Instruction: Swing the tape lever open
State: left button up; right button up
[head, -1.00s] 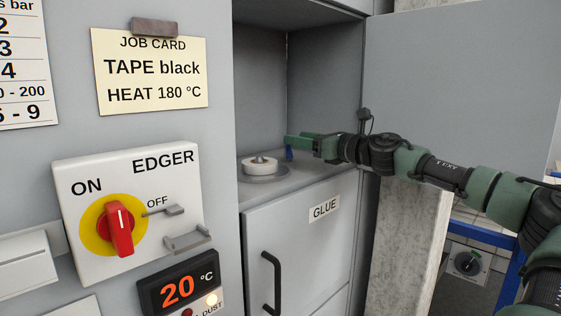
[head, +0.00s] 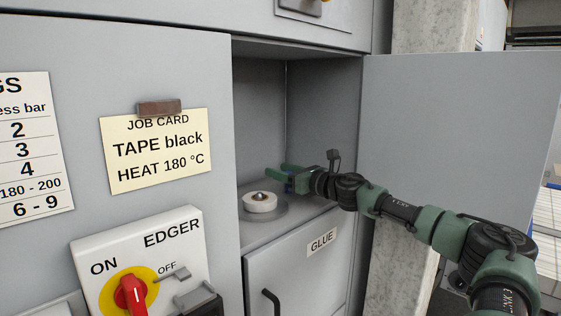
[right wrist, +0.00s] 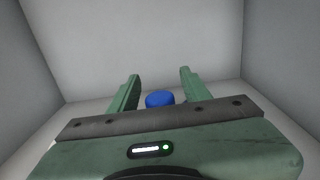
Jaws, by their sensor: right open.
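A blue knob (right wrist: 160,98), which looks like the handle of the tape lever, shows between my right fingers in the right wrist view. In the head view only a small blue patch (head: 291,186) shows by the fingers; the rest of the lever is hidden. My right gripper (head: 277,171) reaches into the open cabinet bay from the right. Its two green fingers are apart, also in the right wrist view (right wrist: 160,76), with no visible contact on the knob. A white tape roll (head: 260,202) lies on a grey disc (head: 276,215) left of the gripper. My left gripper is out of view.
Grey walls (head: 322,110) close the bay at the back and sides. An open door panel (head: 460,130) stands at the right behind my arm. The GLUE door (head: 300,272) is below. The EDGER switch panel (head: 180,235) and job card (head: 157,150) are on the left front.

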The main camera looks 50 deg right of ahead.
jog(key=shift+w, duration=0.1)
grip_shut()
dwell(1.5)
